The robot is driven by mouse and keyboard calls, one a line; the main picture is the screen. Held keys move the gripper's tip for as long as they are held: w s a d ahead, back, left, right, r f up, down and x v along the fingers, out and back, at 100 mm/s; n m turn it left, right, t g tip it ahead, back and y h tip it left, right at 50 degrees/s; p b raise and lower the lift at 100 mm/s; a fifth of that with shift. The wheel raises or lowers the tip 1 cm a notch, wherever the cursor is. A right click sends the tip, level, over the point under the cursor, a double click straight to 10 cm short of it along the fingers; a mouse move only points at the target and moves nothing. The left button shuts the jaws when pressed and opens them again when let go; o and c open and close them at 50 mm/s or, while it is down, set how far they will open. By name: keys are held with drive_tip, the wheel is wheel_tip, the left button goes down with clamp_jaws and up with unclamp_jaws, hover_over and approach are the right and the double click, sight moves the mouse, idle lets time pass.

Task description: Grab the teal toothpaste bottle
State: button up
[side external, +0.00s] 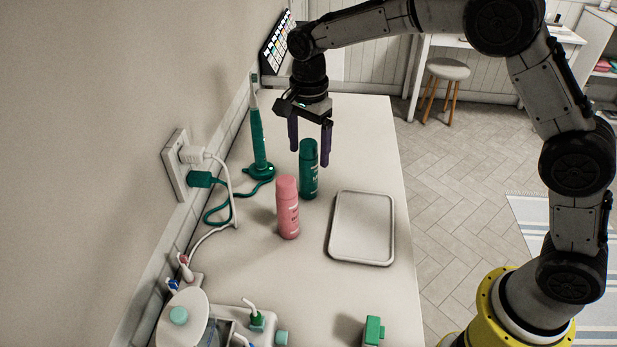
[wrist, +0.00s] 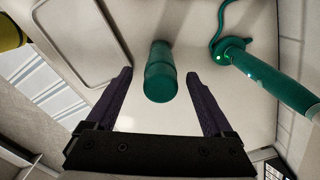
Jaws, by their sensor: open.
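The teal bottle (side external: 308,170) stands upright on the white counter, behind the pink bottle and left of the tray. It also shows in the wrist view (wrist: 160,75), seen from above, between the two finger lines. My gripper (side external: 310,158) is open, with two purple fingers pointing down around and just above the bottle's top in the side view. In the wrist view the fingers (wrist: 163,80) lie on either side of the bottle, with a gap on each side. I cannot tell exactly how far down the fingers reach beside it. Nothing is held.
A pink bottle (side external: 287,208) stands just in front. A teal electric toothbrush (side external: 258,140) on its charger is at the left, its cord running to a wall outlet (side external: 178,166). An empty tray (side external: 362,251) lies at the right. A white device (side external: 183,318) stands at the front left.

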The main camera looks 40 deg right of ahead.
sight(308, 172)
drive_tip(key=shift+f, duration=1.35)
clamp_jaws()
